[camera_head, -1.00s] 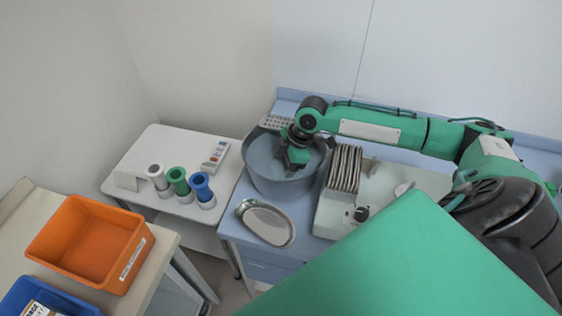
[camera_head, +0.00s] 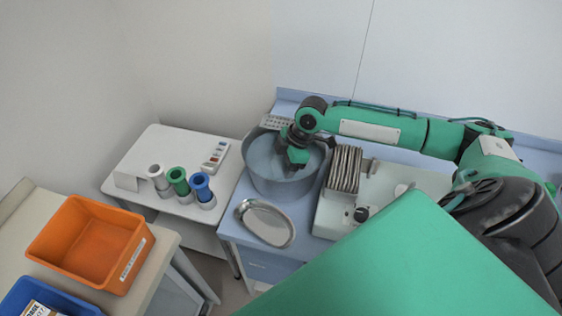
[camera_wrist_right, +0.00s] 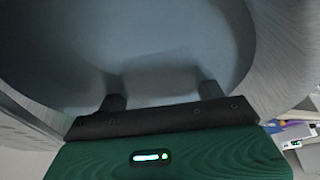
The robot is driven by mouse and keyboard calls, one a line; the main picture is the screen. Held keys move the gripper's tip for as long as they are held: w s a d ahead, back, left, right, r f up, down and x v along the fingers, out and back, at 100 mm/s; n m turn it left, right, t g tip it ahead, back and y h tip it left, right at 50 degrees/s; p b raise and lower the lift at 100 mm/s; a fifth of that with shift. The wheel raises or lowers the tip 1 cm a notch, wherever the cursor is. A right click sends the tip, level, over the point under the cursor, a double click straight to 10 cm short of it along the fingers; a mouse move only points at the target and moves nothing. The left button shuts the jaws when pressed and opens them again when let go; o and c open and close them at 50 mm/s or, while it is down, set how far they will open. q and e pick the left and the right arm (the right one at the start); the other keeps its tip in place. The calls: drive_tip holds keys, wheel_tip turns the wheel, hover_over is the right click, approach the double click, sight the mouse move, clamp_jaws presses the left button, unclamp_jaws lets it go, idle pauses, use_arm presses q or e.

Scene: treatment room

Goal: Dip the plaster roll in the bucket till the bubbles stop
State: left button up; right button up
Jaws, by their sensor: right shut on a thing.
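The grey metal bucket (camera_head: 284,188) stands on the blue worktop, holding bluish-grey water. My right gripper (camera_head: 295,160) reaches down inside it; its fingertips are hard to see in the head view. In the right wrist view its two dark fingers (camera_wrist_right: 162,92) point into the water. They are shut on a pale, blurred shape, the plaster roll (camera_wrist_right: 160,77), which appears under the surface between them. The roll is hidden in the head view. I cannot make out any bubbles. My left gripper is not in view.
A metal dish (camera_head: 265,223) lies in front of the bucket. A rack of grey plates (camera_head: 344,168) stands close on its right. A white side table (camera_head: 150,150) holds white, green and blue cups at left. An orange bin (camera_head: 92,243) and blue bin (camera_head: 45,298) are nearer.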

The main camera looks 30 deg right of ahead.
sight(282, 165)
wheel_tip(282, 165, up, 17)
drive_tip(key=p, duration=1.6)
drive_tip(key=shift+f, duration=0.1)
idle(0.8)
